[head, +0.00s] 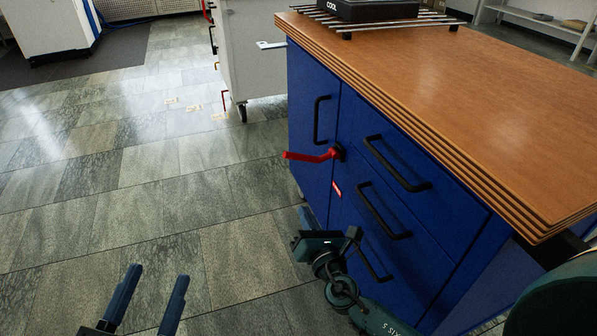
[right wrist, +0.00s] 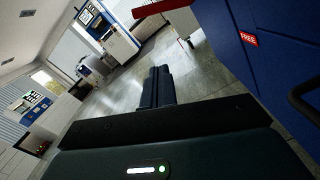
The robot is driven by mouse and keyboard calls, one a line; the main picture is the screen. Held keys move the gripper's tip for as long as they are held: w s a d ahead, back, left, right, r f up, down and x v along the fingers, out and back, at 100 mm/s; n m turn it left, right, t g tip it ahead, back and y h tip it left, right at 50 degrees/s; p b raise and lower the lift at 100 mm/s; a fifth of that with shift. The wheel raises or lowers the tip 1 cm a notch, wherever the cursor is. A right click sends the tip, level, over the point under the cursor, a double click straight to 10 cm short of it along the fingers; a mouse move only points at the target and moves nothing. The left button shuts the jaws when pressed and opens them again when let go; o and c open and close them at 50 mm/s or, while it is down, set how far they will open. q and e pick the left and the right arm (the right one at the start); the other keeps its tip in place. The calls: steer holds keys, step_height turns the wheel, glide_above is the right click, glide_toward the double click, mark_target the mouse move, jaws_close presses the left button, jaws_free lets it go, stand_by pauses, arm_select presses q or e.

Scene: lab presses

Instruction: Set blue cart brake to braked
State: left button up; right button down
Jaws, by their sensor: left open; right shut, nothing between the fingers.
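The blue cart (head: 308,95) has a wooden top and dark drawer handles. Its red brake lever (head: 312,155) sticks out to the left from a dark pivot at the front. A small red label (head: 337,190) sits below the lever; in the right wrist view the label (right wrist: 249,39) reads FREE. My right gripper (head: 308,216) is shut and empty, below the lever and close to the cart's front. Its closed fingers also show in the right wrist view (right wrist: 157,72). My left gripper (head: 153,282) is open and empty over the floor, well left of the cart.
A grey cart (head: 255,60) with a pale handle and red parts stands behind the blue cart. A rack with a black box (head: 365,10) sits on the wooden top (head: 480,90). The tiled floor (head: 130,180) to the left is clear.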

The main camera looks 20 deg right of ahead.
steer(key=shift+w, duration=0.1)
arm_select(q)
steer(key=shift+p, duration=0.3)
arm_select(e)
steer(key=w+d+r, duration=0.1)
steer(key=w+r, duration=0.3)
steer(key=w, duration=0.6)
steer(key=shift+w+d, duration=0.25)
steer(key=shift+w, duration=0.1)
arm_select(q)
steer(key=shift+w, duration=0.1)
arm_select(e)
steer(key=shift+r, duration=0.1)
steer(key=shift+r+m, duration=0.25)
steer(key=shift+m, duration=0.15)
arm_select(q)
steer(key=shift+a+p, duration=0.1)
steer(key=shift+p, duration=0.2)
arm_select(e)
steer(key=shift+r, duration=0.2)
